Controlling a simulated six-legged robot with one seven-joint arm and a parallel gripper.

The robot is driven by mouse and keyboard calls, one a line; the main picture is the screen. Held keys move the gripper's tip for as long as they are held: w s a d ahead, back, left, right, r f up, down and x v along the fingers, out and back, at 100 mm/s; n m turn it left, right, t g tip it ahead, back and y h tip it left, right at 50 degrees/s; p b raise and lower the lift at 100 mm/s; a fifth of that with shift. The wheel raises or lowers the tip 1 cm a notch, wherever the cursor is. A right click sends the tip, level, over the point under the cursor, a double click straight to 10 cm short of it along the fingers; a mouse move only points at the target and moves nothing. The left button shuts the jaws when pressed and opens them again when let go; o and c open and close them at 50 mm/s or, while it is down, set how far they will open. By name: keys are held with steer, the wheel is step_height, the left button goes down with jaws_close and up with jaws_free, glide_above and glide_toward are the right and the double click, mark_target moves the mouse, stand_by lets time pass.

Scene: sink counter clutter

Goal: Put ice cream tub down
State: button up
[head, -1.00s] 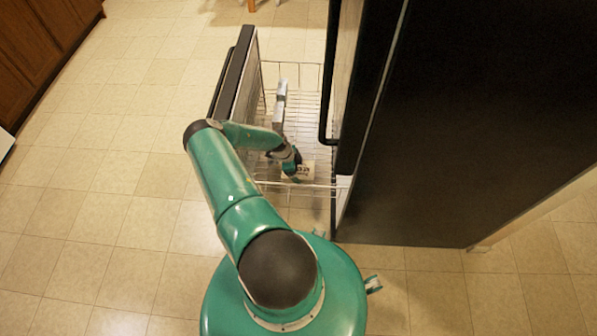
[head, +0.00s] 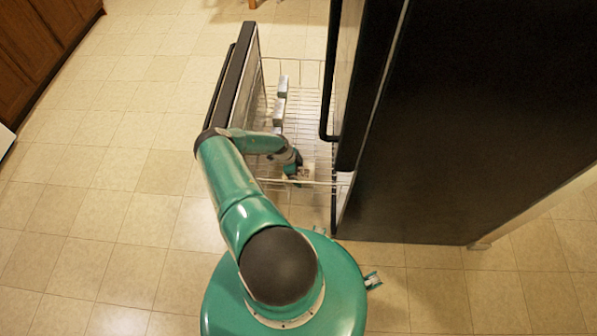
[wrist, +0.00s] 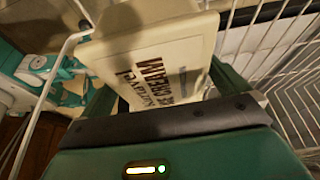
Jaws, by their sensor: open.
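The ice cream tub, a white box with dark lettering (wrist: 155,60), sits between my gripper's two fingers in the wrist view. In the head view the tub (head: 306,172) is a small pale shape at the near end of a wire basket, partly covered by my arm. My gripper (wrist: 165,88) is open around the tub. In the head view my gripper (head: 293,168) is down inside the basket. The wire basket (head: 318,104) belongs to a pulled-out freezer drawer. Whether the tub rests fully on the basket floor is hard to see.
Two pale boxes (head: 280,105) stand in a line farther back in the basket. The drawer front (head: 232,80) rises on the left. The black fridge (head: 450,130) stands close on the right. Tiled floor (head: 120,200) is clear to the left.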

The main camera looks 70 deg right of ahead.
steer(key=v, duration=1.2)
